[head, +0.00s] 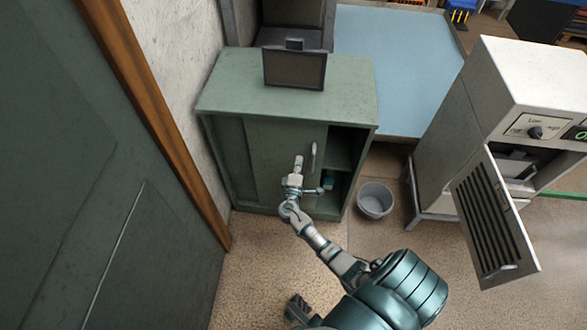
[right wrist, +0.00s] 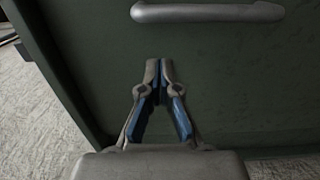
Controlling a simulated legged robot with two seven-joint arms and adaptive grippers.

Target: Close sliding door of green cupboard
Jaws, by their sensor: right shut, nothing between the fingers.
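The green cupboard (head: 218,107) stands against the wall. Its sliding door (head: 270,142) covers the left and middle of the front, and the right part is open, showing shelves inside. A vertical pale handle (head: 313,156) is near the door's right edge; the handle (right wrist: 208,12) also shows in the right wrist view, across the top. My right gripper (head: 298,160) is in front of the door, left of the handle. In the right wrist view its fingertips (right wrist: 158,64) are together and empty, beside the handle and apart from it. I cannot tell whether they touch the door.
A dark framed panel (head: 295,69) stands on the cupboard top. A grey bucket (head: 375,200) is on the floor to the right. A white machine (head: 460,110) with an open louvred door (head: 494,222) stands further right. A wood-framed door (head: 100,150) is at the left.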

